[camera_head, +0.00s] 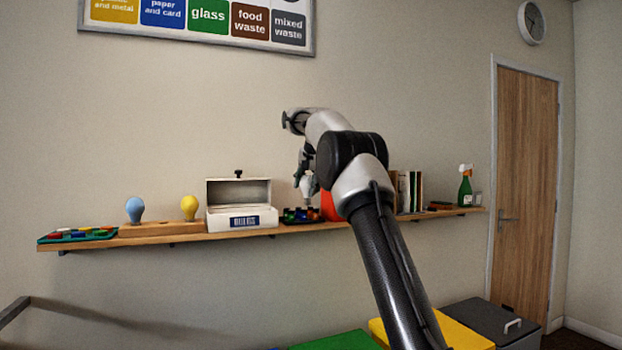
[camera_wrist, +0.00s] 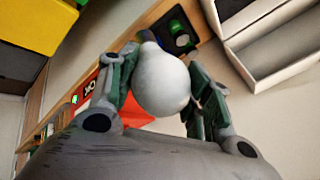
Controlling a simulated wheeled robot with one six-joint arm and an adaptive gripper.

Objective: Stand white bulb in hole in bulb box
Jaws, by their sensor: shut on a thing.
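The white bulb (camera_wrist: 163,82) is held between the two fingers of my gripper (camera_wrist: 165,95) in the wrist view, its grey base end pointing away from the camera. In the head view the bulb (camera_head: 307,187) hangs below my gripper (camera_head: 306,172), close above a dark tray on the shelf. A wooden block (camera_head: 158,229) holds a blue bulb (camera_head: 135,208) and a yellow bulb (camera_head: 189,206), both upright. Beside it stands a white box (camera_head: 240,218) with its lid open and a label too small to read. I cannot tell which is the bulb box; no empty hole is visible.
The dark tray (camera_head: 300,216) with small coloured things lies right of the white box. A red object (camera_head: 329,207) stands close on its right, partly behind my arm. A green tray (camera_head: 80,236) sits at the shelf's left end. Coloured bins stand below.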

